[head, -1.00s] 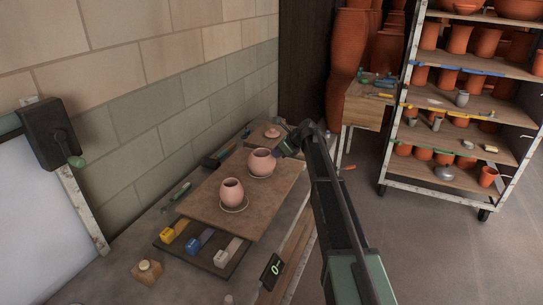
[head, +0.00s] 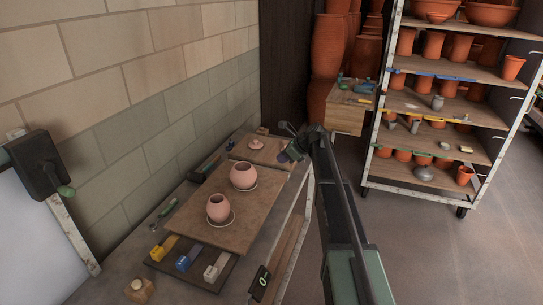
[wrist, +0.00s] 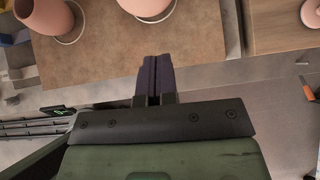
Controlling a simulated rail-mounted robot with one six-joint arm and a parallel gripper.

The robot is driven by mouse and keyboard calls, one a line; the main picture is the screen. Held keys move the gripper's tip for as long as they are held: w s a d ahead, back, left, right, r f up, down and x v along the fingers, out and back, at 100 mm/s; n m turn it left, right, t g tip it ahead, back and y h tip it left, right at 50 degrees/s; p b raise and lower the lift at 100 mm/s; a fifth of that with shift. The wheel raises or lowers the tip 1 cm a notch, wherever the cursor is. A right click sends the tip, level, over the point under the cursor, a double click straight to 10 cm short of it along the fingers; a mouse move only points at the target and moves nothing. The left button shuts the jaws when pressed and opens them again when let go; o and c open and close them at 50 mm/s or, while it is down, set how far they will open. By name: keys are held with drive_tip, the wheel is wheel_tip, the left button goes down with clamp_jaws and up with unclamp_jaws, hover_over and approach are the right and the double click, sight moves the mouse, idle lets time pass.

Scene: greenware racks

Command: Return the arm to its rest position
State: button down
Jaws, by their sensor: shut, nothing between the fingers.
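My gripper (head: 287,156) is shut and empty. In the head view it hangs beyond the right edge of the wooden board (head: 258,214), apart from the pots. In the wrist view its dark fingers (wrist: 153,62) are together over the board's edge (wrist: 105,75). Two pink pots stand on the board, each on a pale ring: a rounder one (head: 243,176) at the back and one with an open mouth (head: 218,208) in front. Both show only partly at the top of the wrist view. My arm reaches from the bottom right of the head view.
A pink lid-like piece (head: 255,144) lies on a smaller board behind. A shelf rack (head: 420,180) with terracotta pots and a small wooden table (head: 345,116) stand right. Floor between is clear.

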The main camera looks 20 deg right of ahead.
drive_tip(key=shift+s+d+r, duration=0.25)
drive_tip(key=shift+d+r, duration=0.05)
drive_tip(key=s+a+f+n+g+h, duration=0.1)
drive_tip(key=s+a+n, duration=0.3)
drive_tip(key=s+n, duration=0.4)
drive_tip(key=s+a+f+n+g+h, duration=0.2)
drive_tip(key=s+a+n, duration=0.3)
drive_tip(key=s, duration=1.2)
drive_tip(key=s+a+f+n+g+h, duration=0.2)
drive_tip(key=s+a+n+h, duration=0.2)
drive_tip(key=s+n, duration=0.8)
drive_tip(key=shift+s+a+n+g, duration=0.3)
drive_tip(key=shift+s+a, duration=0.2)
drive_tip(key=shift+s, duration=0.25)
